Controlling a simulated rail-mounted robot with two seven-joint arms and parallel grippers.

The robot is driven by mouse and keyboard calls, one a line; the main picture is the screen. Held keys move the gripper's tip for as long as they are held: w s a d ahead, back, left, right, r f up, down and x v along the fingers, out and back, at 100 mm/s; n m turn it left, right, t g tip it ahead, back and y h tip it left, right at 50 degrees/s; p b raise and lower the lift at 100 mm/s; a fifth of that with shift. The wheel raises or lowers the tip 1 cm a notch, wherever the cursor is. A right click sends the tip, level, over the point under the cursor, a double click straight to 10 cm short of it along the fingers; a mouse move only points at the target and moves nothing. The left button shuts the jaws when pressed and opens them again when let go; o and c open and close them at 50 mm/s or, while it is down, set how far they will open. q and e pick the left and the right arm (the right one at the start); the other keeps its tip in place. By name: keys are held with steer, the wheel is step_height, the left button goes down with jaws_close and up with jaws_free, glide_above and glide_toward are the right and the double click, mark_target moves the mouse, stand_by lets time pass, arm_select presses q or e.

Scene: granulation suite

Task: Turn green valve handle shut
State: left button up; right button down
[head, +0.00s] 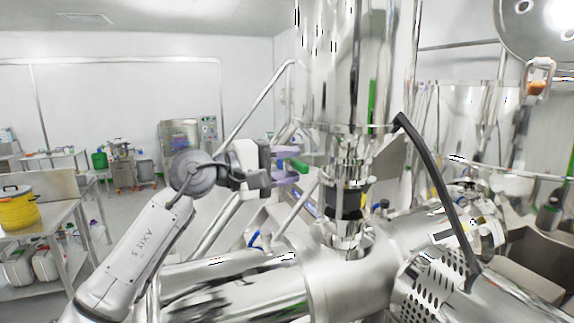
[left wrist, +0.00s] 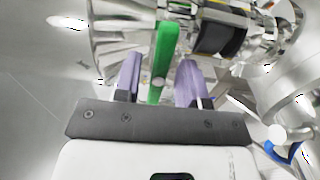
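The green valve handle (head: 296,164) sticks out to the left from the steel valve below the tall vessel. My left gripper (head: 287,166) has purple fingers, one on each side of the handle. In the left wrist view the left gripper (left wrist: 160,82) is open, with visible gaps between the handle and both fingers. My right gripper is not in view.
A tall steel vessel (head: 345,60) stands above the valve, with a black band (head: 345,202) on the pipe below. A horizontal steel housing (head: 345,275) lies underneath. A black hose (head: 432,170) hangs at right. A table with a yellow container (head: 17,208) stands far left.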

arm_select(q)
steer(key=shift+o, duration=0.2)
steer(key=shift+s+a+f+b, duration=0.15)
steer(key=shift+a+b, duration=0.15)
steer(key=shift+a, duration=0.2)
steer(key=b+v, duration=0.4)
steer(key=v, duration=0.8)
steer(key=shift+s+a, duration=0.2)
steer(key=shift+a, duration=0.15)
steer(key=shift+s+r, duration=0.1)
steer(key=shift+r, duration=0.1)
